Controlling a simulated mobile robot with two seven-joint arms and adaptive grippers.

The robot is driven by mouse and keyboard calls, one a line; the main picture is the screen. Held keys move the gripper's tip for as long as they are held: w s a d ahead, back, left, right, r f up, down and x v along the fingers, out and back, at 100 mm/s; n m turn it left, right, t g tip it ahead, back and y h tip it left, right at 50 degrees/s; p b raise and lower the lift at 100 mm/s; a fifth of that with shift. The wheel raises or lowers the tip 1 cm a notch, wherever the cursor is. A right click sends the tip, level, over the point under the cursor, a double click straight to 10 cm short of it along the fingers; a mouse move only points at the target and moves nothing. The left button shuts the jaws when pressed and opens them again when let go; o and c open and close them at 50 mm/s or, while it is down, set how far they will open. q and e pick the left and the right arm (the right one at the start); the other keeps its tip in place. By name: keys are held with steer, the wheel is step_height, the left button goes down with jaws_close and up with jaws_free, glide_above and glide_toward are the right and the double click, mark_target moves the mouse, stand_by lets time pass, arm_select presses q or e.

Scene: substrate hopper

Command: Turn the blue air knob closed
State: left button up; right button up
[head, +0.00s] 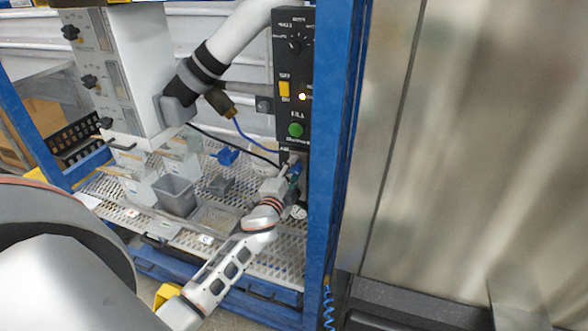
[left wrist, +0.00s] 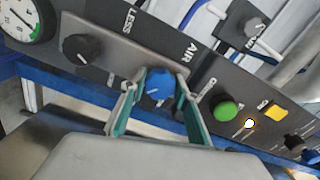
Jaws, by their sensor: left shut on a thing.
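The blue air knob (left wrist: 158,84) sits on a dark panel under the word AIR. In the left wrist view the two green-padded fingers of my left gripper (left wrist: 157,98) stand on either side of the knob and close on it. In the head view my left gripper (head: 291,174) is at the lower end of the black control panel (head: 294,80), and the blue knob (head: 296,168) is mostly hidden by it. A white mark shows on the knob's face. My right gripper is not in view.
A green button (left wrist: 226,111), a lit lamp and a yellow switch (left wrist: 275,112) lie right of the knob. A black knob (left wrist: 82,48) and a gauge (left wrist: 22,20) lie left. A blue post (head: 338,130) stands close right of the panel; a grey bin (head: 176,196) sits on the perforated deck.

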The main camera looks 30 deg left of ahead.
arm_select(q)
steer(key=shift+f+m, duration=0.1)
steer(key=shift+m, duration=0.3)
steer(key=o, duration=1.1)
steer(key=v, duration=1.2)
steer(key=shift+s+a, duration=0.1)
